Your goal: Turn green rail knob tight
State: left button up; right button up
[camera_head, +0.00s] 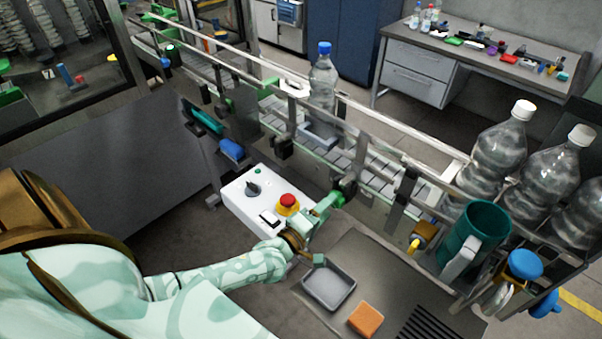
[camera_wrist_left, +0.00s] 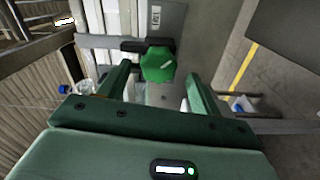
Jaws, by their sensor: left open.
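The green rail knob (camera_wrist_left: 158,64) is a lobed knob with a pale mark on its face. In the left wrist view it sits ahead of and between the fingertips of my left gripper (camera_wrist_left: 157,78), nearer the left finger. The fingers are spread and I see no grip on the knob. In the head view my left gripper (camera_head: 326,204) reaches the near side of the conveyor, above the control box's right end. I cannot make out the knob clearly there. My right gripper is not in view.
A white control box (camera_head: 245,205) with a red stop button (camera_head: 288,201) stands left of the gripper. A grey tray (camera_head: 328,288) and an orange block (camera_head: 366,319) lie below. The conveyor rail (camera_head: 395,150) and a bottle (camera_head: 322,90) are behind; a teal mug (camera_head: 483,228) stands right.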

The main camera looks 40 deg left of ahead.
pick_arm(q)
jog(key=s+a, duration=0.2)
jog(key=s, duration=1.2)
jog(key=shift+b, duration=0.3)
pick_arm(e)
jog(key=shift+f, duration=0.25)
